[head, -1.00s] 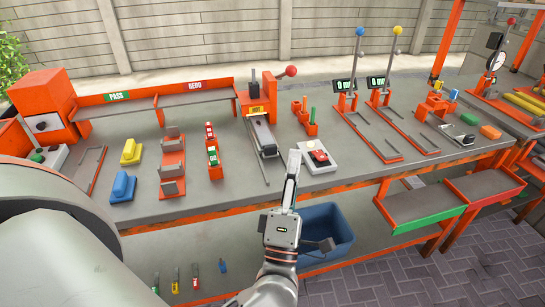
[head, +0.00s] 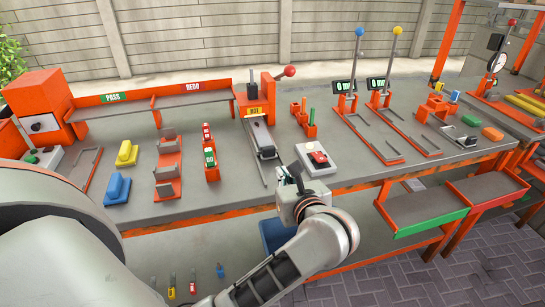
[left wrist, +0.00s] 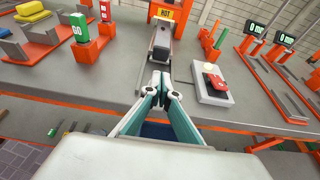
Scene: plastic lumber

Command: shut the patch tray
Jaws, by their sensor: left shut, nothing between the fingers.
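The grey tray (head: 262,135), which I take as the patch tray, extends toward me on rails from the orange machine marked HOT (head: 256,108). A grey block-like part of it shows in the left wrist view (left wrist: 161,42), standing out from the machine. My left gripper (head: 293,174) is shut and empty at the bench's front edge, to the right of and nearer than the tray's front end. In the left wrist view its fingertips (left wrist: 160,84) point toward the tray, with a gap that I cannot measure. My right gripper is in no view.
A white box with a red button (head: 317,158) stands just right of my left gripper. A green and red block stand (head: 209,152) is left of the tray. An orange holder with a green peg (head: 309,122) is to its right. A blue bin (head: 272,236) sits below the bench.

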